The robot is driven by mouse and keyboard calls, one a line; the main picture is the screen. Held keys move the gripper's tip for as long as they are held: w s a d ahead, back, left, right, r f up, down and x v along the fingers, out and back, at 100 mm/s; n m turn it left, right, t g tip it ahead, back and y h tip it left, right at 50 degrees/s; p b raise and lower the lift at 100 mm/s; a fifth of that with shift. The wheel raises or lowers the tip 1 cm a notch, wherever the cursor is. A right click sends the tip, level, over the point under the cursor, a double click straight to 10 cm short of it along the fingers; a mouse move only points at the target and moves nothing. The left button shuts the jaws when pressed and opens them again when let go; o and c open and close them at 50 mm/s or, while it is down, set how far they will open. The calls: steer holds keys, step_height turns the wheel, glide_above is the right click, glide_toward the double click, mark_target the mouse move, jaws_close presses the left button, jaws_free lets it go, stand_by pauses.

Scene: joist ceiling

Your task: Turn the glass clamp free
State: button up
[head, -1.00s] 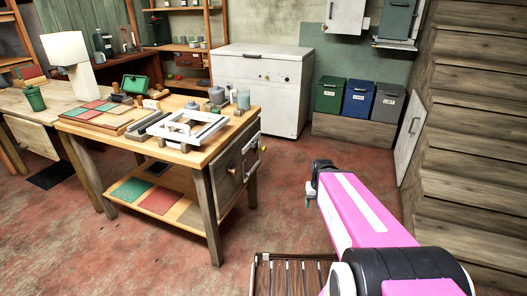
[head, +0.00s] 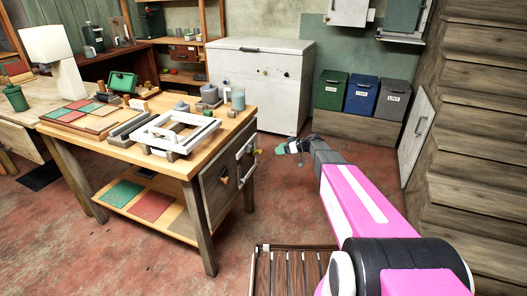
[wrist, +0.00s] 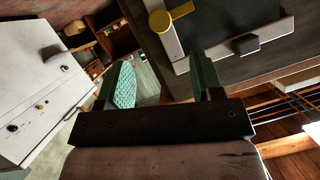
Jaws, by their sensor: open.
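On the right end of the wooden workbench, the head view shows a pale-framed fitting (head: 245,152) with a small yellow knob (head: 259,151). In the wrist view a yellow round knob with a short yellow bar (wrist: 160,21) sits at the edge of a dark panel (wrist: 228,22) with a pale rim. I take this yellow piece as the glass clamp, but cannot be sure. My gripper (head: 291,147) is just right of the bench end. In the wrist view my gripper (wrist: 163,78) is open and empty, its green pads apart, with the yellow knob ahead between them, not touched.
The workbench (head: 110,143) carries a white frame (head: 208,131), blocks and jars. A white cabinet (head: 261,80) stands behind, with green, blue and grey bins (head: 361,95) to its right. A slatted wooden piece (head: 295,265) is low in front.

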mark_target(262, 152)
steer(key=x, duration=1)
steer(key=shift+w+a, duration=0.15)
steer(key=shift+a, duration=0.2)
steer(key=c, duration=0.9)
